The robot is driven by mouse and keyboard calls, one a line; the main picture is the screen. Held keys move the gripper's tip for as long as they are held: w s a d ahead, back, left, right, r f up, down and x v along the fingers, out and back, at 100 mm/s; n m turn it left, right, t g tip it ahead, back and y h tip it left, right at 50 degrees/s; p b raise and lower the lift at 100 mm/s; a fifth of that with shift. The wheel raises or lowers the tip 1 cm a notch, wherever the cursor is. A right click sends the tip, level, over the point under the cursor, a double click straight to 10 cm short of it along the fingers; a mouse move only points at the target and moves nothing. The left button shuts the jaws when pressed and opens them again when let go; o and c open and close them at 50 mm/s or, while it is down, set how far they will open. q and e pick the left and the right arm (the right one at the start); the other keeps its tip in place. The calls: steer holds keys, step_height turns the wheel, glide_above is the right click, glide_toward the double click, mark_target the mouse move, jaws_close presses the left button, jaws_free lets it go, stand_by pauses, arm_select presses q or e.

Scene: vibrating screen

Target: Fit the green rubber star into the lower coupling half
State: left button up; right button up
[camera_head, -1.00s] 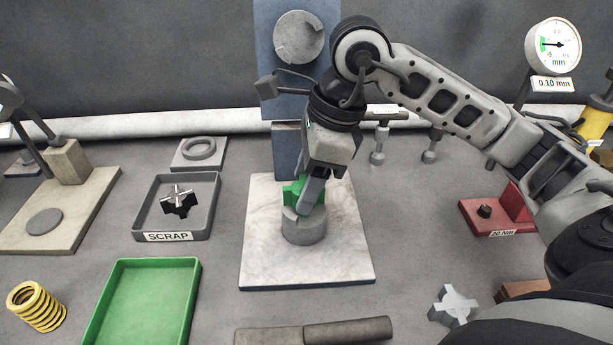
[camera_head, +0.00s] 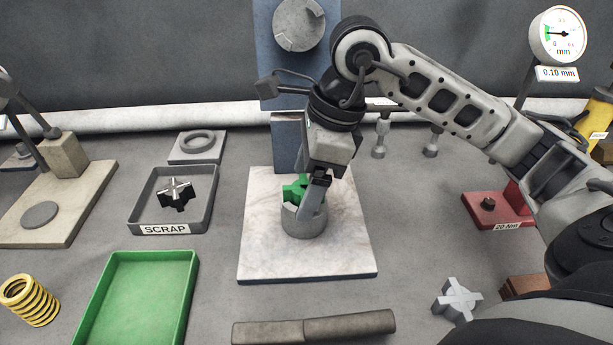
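The green rubber star (camera_head: 293,188) sits at the top of the lower coupling half (camera_head: 302,227), a grey cylinder upright on the pale square plate (camera_head: 350,262). The star's upper part shows above the coupling's rim; how deep it sits is hidden. My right gripper (camera_head: 317,186) points down from above, over the star's right side. Its near finger covers part of the star and the far finger is hidden, so its grip on the star cannot be told. My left gripper is not in view.
A blue upright (camera_head: 265,70) with a grey coupling half (camera_head: 299,24) stands behind the plate. The scrap tray (camera_head: 207,210) holds a black star (camera_head: 175,194). A green tray (camera_head: 190,275) lies front left, a dark-handled bar (camera_head: 350,326) in front, a pale star (camera_head: 457,299) front right.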

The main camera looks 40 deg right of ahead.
arm_select(q)
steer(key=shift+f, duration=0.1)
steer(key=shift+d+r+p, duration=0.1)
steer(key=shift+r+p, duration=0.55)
steer(key=shift+p, duration=0.25)
arm_select(e)
steer(key=v, duration=1.6)
steer(key=shift+f, duration=0.1)
